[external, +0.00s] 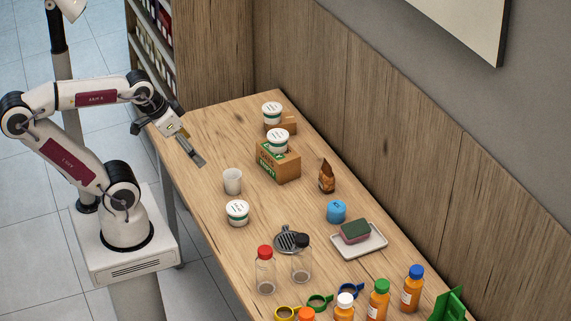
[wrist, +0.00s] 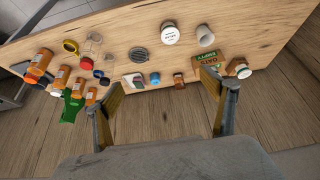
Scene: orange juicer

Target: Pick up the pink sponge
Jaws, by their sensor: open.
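The sponge (external: 355,233) lies on a small pale tray (external: 375,246) toward the right side of the table. Its top is dark green and its side is dull pink. In the wrist view the tray and sponge are small and left of centre, so details of the sponge (wrist: 138,80) are hard to make out. My gripper (external: 195,154) is above the table's far left edge, well away from the sponge. In the wrist view both fingers of the gripper (wrist: 162,81) are spread apart with nothing between them.
A blue round container (external: 337,211) stands just behind the tray, and a dark round strainer (external: 289,240) lies to its left. Juice bottles (external: 379,300) and glass jars (external: 265,272) crowd the front. A carton box (external: 278,165), white cup (external: 232,181) and lidded tubs (external: 237,212) stand farther back.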

